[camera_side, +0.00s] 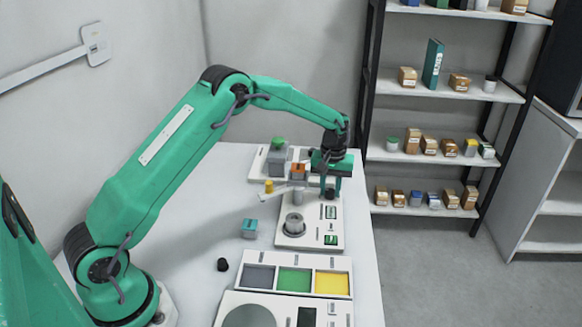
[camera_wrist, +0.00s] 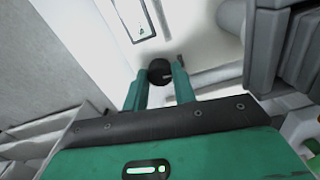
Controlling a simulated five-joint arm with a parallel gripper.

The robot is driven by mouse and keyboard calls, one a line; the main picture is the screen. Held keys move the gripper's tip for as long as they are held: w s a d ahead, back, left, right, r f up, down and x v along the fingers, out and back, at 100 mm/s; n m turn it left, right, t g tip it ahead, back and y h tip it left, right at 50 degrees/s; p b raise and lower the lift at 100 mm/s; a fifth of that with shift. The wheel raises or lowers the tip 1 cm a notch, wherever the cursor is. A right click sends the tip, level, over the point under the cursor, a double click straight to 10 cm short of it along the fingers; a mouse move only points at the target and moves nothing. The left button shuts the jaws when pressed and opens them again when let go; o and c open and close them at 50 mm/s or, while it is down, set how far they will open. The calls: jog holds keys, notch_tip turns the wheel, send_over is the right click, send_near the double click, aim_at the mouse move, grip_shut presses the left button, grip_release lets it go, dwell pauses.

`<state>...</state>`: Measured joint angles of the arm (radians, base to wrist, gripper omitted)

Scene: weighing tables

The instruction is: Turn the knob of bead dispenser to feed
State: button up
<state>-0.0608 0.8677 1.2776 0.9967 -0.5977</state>
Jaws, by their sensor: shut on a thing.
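The bead dispenser appears to be the white-based unit (camera_side: 322,241) in the side view, with small green displays and a round grey metal cup (camera_side: 294,222) on it. Its dark round knob (camera_wrist: 159,75) shows between my fingertips in the wrist view. My gripper (camera_side: 331,186) points down over the back right part of the unit. In the wrist view my gripper (camera_wrist: 160,69) has a green finger on each side of the knob and is shut on it. Which way the knob is turned cannot be told.
A tray with grey, green and yellow compartments (camera_side: 294,260) lies in front, with a round-plated device (camera_side: 248,317) nearer still. A teal block (camera_side: 249,228) and a small black piece (camera_side: 222,264) stand left on the table. A green-topped unit (camera_side: 278,142) is behind.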

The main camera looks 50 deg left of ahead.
jog(key=m, duration=0.4)
jog(key=shift+r, duration=0.1)
jog(key=m, duration=0.4)
jog(key=shift+m, duration=0.3)
jog(key=m, duration=0.4)
jog(key=shift+m, duration=2)
jog(key=o, duration=1)
